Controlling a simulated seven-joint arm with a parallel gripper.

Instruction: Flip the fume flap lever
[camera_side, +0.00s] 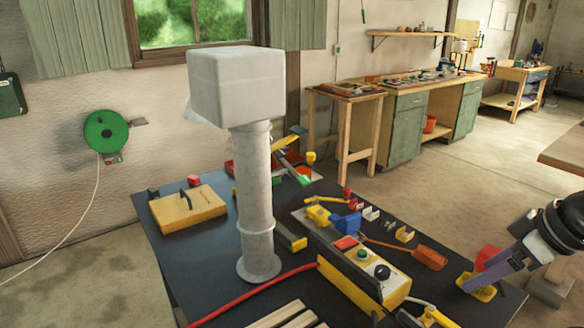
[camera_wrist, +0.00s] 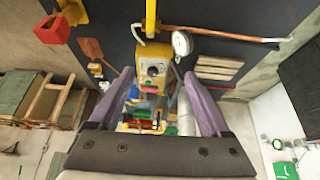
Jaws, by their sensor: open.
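I cannot tell for sure which part is the fume flap lever. A pale upright pipe (camera_side: 257,200) with a grey box (camera_side: 236,85) on top stands on the dark table; no lever shows clearly on it. A yellow box (camera_side: 188,208) at the left carries a dark handle (camera_side: 188,197). A yellow control box (camera_side: 362,275) has a red part, a green button and a black knob; it also shows in the wrist view (camera_wrist: 152,68). My gripper (camera_side: 482,281) is at the table's right side, empty. In the wrist view its purple fingers (camera_wrist: 159,73) stand apart.
A red hose (camera_side: 250,297) crosses the table front. A wooden paddle (camera_side: 430,257) and several small coloured parts lie near the control box. Wooden slats (camera_side: 287,316) lie at the front. The wrist view shows a round white dial (camera_wrist: 182,43) and a copper rod (camera_wrist: 225,33).

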